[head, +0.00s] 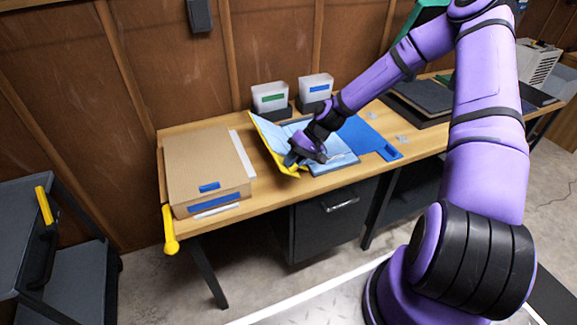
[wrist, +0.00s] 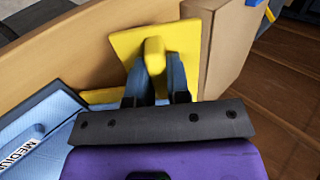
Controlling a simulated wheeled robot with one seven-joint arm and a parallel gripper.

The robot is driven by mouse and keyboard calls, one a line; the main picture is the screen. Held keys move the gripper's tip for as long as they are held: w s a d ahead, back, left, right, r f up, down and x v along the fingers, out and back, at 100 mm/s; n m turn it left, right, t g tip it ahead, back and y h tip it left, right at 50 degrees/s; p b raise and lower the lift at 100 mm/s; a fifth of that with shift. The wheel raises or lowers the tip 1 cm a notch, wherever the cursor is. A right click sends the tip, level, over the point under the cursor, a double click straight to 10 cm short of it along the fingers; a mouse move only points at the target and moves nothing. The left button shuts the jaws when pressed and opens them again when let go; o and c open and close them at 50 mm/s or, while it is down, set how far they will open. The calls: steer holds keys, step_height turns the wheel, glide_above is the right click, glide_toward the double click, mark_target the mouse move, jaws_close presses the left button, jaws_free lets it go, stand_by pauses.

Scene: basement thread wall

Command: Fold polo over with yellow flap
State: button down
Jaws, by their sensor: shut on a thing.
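The yellow flap (head: 263,138) is tilted up at the left of the folding board on the workbench, and light blue cloth of the polo (head: 278,132) lies along its inner side. More of the light blue polo (head: 342,161) lies right of my gripper (head: 291,159). In the wrist view the yellow flap (wrist: 180,35) has a raised yellow tab (wrist: 154,58) between my two fingers (wrist: 154,80), which are shut on it. The polo (wrist: 40,125) shows at the lower left with a MEDIUM label. My wrist hides part of the polo in the head view.
A cardboard box (head: 205,165) stands close left of the flap. A blue flap (head: 365,137) lies flat at the right. Two white bins (head: 270,97) (head: 316,87) stand behind. A dark cart (head: 50,235) is at the far left. Dark panels (head: 425,95) lie farther right.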

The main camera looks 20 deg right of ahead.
steer(key=d+y, duration=1.2)
steer(key=d, duration=0.3)
steer(key=shift+d+r, duration=0.2)
steer(key=shift+r, duration=0.05)
steer(key=shift+s, duration=0.1)
steer(key=shift+f, duration=0.1)
steer(key=c, duration=1.2)
jaws_free()
steer(key=shift+o, duration=0.6)
